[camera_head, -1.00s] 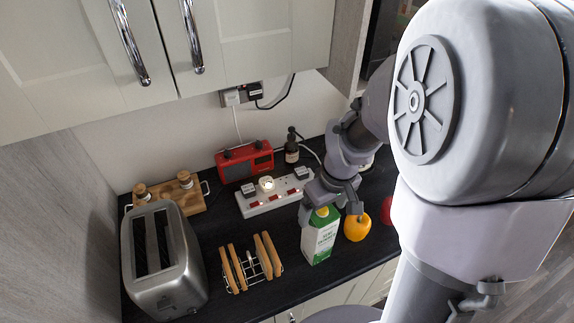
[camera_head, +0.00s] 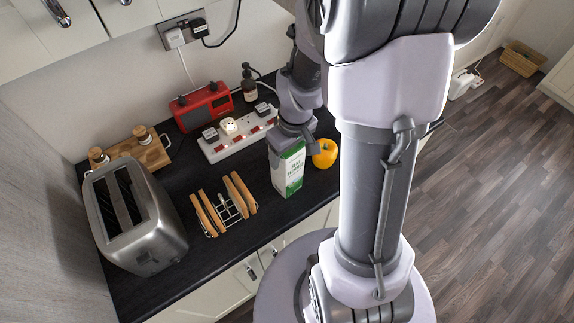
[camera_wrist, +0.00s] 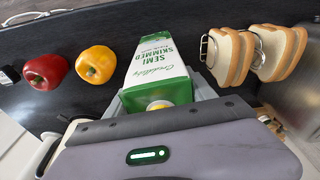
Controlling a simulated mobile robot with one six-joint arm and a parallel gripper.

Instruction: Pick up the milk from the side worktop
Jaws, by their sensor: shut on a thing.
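The milk (camera_head: 287,172) is a white and green carton on the dark side worktop (camera_head: 190,172), between the toast rack and the yellow pepper. In the wrist view the milk (camera_wrist: 158,62) reads "semi skimmed", and its green top with a yellow cap points toward my gripper. My gripper (camera_head: 294,135) is over the carton's top and shut on it. In the wrist view the gripper body hides part of the carton's top. I cannot tell whether the carton's base touches the worktop.
A yellow pepper (camera_head: 325,153) stands close right of the carton; a red pepper (camera_wrist: 46,72) is beyond it. A toast rack (camera_head: 225,207) with toast is to the left, then a steel toaster (camera_head: 135,215). A white power strip (camera_head: 238,135) and red radio (camera_head: 202,106) are behind.

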